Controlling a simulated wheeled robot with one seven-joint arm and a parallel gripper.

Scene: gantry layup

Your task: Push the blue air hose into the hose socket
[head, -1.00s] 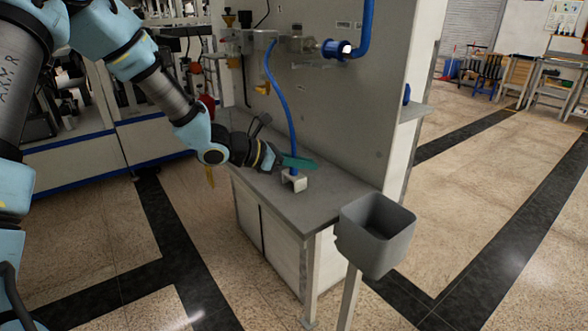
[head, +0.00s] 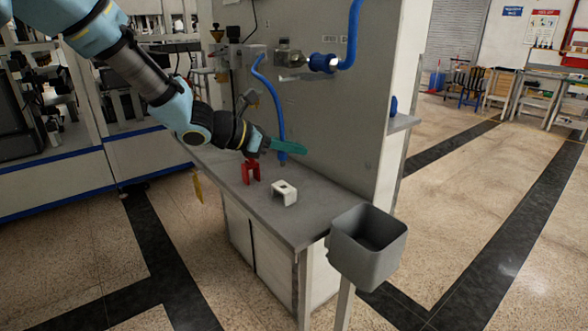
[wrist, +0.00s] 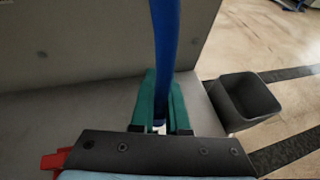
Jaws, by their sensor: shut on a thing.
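The blue air hose (head: 274,95) hangs down from a fitting on the grey panel. My gripper (head: 292,146), with teal fingers, is shut on the hose near its lower end, and the hose end sticks out just below the fingers. In the wrist view the hose (wrist: 165,45) runs up between the teal fingers (wrist: 161,100). A white block (head: 284,193) with a hole in its top stands on the bench below and apart from the hose end. A blue-ringed fitting (head: 322,62) is on the panel; I cannot tell which one is the hose socket.
A red forked piece (head: 250,171) stands on the grey bench (head: 305,222), left of the white block. A grey bin (head: 368,243) on a post stands at the bench's front right corner. The grey panel (head: 345,110) rises behind. Bench top near its right end is clear.

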